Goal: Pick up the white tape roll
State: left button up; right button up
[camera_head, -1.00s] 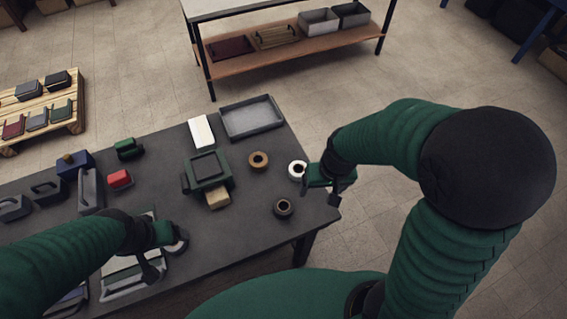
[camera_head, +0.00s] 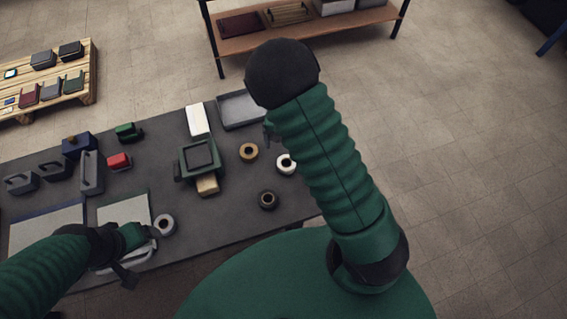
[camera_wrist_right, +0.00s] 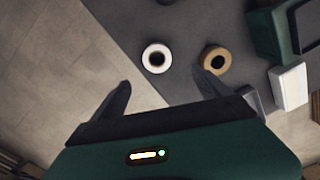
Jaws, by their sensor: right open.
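The white tape roll (camera_head: 281,168) lies flat near the right edge of the dark table (camera_head: 225,225), partly covered by my right arm in the head view. It shows whole in the right wrist view (camera_wrist_right: 145,60). My right gripper (camera_wrist_right: 165,92) is open and empty, with the white roll ahead of and between its fingers, not touching. In the head view the right gripper is mostly hidden behind my arm. My left gripper (camera_head: 140,253) is at the table's front left, its fingers apart, beside a pale grey roll (camera_head: 167,232).
A tan roll (camera_head: 243,157) lies close left of the white one, a dark roll (camera_head: 262,204) in front. A green box (camera_head: 186,166), a white box (camera_head: 197,120) and a grey tray (camera_head: 240,111) stand nearby. A shelf (camera_head: 240,42) and pallet (camera_head: 85,90) stand beyond.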

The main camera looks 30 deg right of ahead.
send_over(286, 163)
jog(key=w+d, duration=0.1)
notch_tip(286, 163, down, 7)
jog(key=shift+f, duration=0.1)
jog(key=f, duration=0.1)
jog(key=f+p, duration=0.1)
jog(key=f, duration=0.1)
jog(key=s+a+f, duration=0.1)
jog(key=shift+f, duration=0.25)
jog(key=shift+a+f, duration=0.1)
jog(key=shift+f, duration=0.1)
jog(key=shift+d, duration=0.25)
jog(key=c, duration=0.8)
pick_arm(q)
jog(key=shift+w+d+r, duration=0.1)
jog(key=shift+d+r, duration=0.2)
jog(key=shift+r, duration=0.4)
pick_arm(e)
jog(key=shift+a, duration=0.15)
jog(key=c, duration=0.7)
